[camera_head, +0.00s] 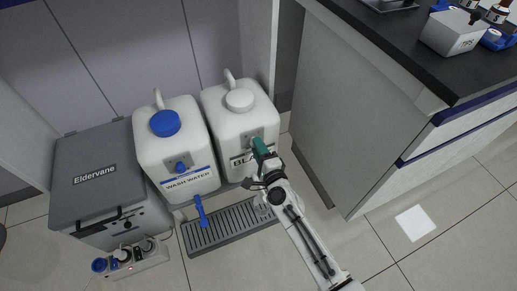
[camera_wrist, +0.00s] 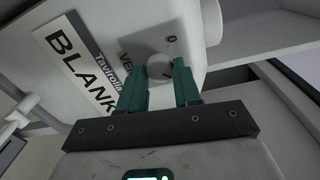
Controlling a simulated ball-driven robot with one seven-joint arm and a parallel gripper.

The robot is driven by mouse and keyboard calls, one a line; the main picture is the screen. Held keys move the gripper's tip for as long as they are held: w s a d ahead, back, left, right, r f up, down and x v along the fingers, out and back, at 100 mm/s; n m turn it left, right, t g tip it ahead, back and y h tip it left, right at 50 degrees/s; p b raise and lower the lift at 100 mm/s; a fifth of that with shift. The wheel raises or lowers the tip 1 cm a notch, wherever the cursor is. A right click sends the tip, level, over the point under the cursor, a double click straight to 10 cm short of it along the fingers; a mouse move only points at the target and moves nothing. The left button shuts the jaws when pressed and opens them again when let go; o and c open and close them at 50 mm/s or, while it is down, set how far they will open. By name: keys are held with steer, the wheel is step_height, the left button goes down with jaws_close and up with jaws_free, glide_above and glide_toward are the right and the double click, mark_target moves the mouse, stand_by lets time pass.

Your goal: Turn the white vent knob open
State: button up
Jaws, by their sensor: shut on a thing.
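The white vent knob (camera_wrist: 159,66) sits on the front of a white jug (camera_wrist: 100,28) with a "BLANK" label. My gripper (camera_wrist: 160,82) has its two green fingers on either side of the knob and is shut on it. The knob has a dark mark near its lower right edge, and a small "0" is printed on the plate beside it. In the head view my gripper (camera_head: 257,146) reaches the front of the white-capped jug (camera_head: 238,102), and the fingers hide most of the knob there.
A second jug (camera_head: 173,140) with a blue cap and blue knob, labelled "WASH WATER", stands at left. A grey drain grate (camera_head: 225,232) and a blue lever (camera_head: 201,212) lie below. A grey Eldervane box (camera_head: 92,183) stands far left. A dark-topped bench (camera_head: 425,75) stands right.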

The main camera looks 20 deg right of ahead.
steer(key=shift+d+f+m, duration=0.1)
steer(key=shift+m, duration=0.3)
steer(key=o, duration=1.1)
steer(key=shift+c, duration=0.2)
steer(key=s, duration=1.1)
steer(key=shift+r+p, duration=0.3)
steer(key=shift+w, duration=0.1)
